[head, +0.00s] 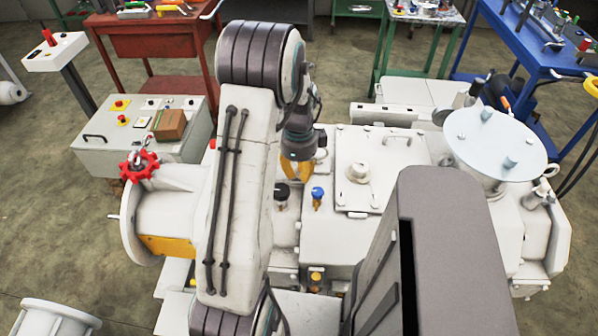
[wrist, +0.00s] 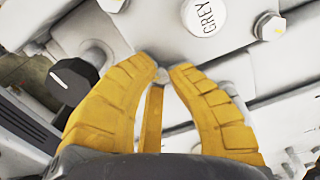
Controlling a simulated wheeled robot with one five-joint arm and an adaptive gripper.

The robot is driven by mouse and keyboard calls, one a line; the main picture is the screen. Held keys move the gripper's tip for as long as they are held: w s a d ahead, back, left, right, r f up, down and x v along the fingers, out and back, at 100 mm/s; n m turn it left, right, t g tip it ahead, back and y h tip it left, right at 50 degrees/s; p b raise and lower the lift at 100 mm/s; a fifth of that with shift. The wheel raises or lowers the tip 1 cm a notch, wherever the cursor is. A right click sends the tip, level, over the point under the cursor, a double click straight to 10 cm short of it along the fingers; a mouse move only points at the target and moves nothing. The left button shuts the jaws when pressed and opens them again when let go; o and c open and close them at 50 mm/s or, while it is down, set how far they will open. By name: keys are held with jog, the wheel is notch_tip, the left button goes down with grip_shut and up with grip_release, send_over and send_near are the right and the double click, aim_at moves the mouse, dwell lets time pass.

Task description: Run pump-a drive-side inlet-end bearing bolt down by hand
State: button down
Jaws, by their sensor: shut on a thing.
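My gripper (head: 296,171) reaches down to the white pump housing (head: 350,240) in the head view, partly hidden by my arm. In the wrist view my gripper's yellow fingers (wrist: 161,72) are closed around a small grey bolt (wrist: 161,76) at their tips. Only a little of the bolt shows, so I cannot tell how deep it sits. The fingers hide most of the spot below it.
A black knob (wrist: 72,82) with a white mark is left of my fingers. A blue-topped fitting (head: 318,194) stands nearby. A red handwheel (head: 139,166) is at the left.

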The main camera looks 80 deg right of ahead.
aim_at(299, 175)
jog(key=c, duration=1.1)
grip_release()
notch_tip(299, 175, up, 12)
jog(key=shift+f, duration=0.1)
